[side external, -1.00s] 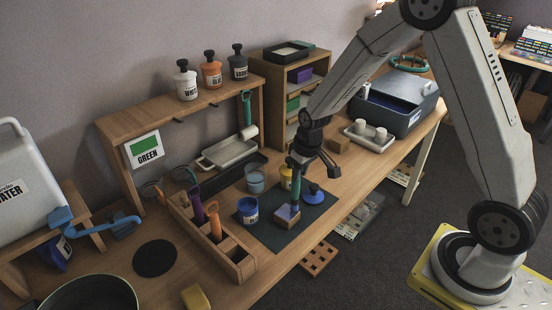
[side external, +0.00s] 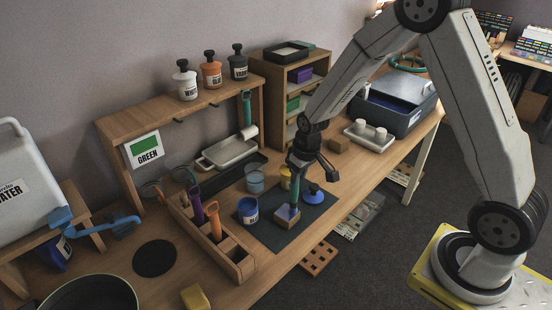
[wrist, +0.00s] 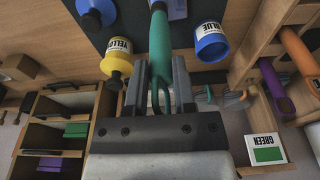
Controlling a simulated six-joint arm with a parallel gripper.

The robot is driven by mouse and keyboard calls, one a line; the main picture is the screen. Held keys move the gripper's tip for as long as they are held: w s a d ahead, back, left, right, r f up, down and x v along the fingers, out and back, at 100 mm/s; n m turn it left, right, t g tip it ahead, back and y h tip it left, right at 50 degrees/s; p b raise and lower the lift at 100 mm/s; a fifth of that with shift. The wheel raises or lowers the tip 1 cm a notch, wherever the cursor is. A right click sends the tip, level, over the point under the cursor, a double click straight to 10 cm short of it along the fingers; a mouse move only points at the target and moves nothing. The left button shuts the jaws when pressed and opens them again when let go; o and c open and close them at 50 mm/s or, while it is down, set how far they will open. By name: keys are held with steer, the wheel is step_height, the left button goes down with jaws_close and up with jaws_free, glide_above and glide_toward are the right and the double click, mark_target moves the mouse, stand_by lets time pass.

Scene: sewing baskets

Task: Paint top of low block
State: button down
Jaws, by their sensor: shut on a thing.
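My gripper (side external: 299,168) is shut on a brush with a teal handle (side external: 295,192), held near upright; the gripper (wrist: 160,75) and teal handle (wrist: 159,45) also show in the wrist view. The brush's lower end is at the top of the low block (side external: 289,224), a small wooden block on the dark mat (side external: 266,234). The block's top looks bluish-purple, and the brush partly covers it. In the wrist view the block's top (wrist: 177,9) shows at the upper edge. The bristles are hard to make out.
An open blue pot (side external: 248,213) stands left of the block. A blue stoppered item (side external: 314,195) is close on its right, and a yellow pot (side external: 285,179) is behind. A wooden brush rack (side external: 240,264) is at left. A sign (side external: 144,149) reads GREEN.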

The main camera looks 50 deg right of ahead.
steer(key=shift+a+r, duration=0.1)
steer(key=shift+a, duration=0.35)
steer(key=shift+s+a, duration=0.1)
steer(key=shift+a, duration=0.45)
stand_by(0.4)
steer(key=shift+a, duration=0.45)
stand_by(0.3)
steer(key=shift+d, duration=0.75)
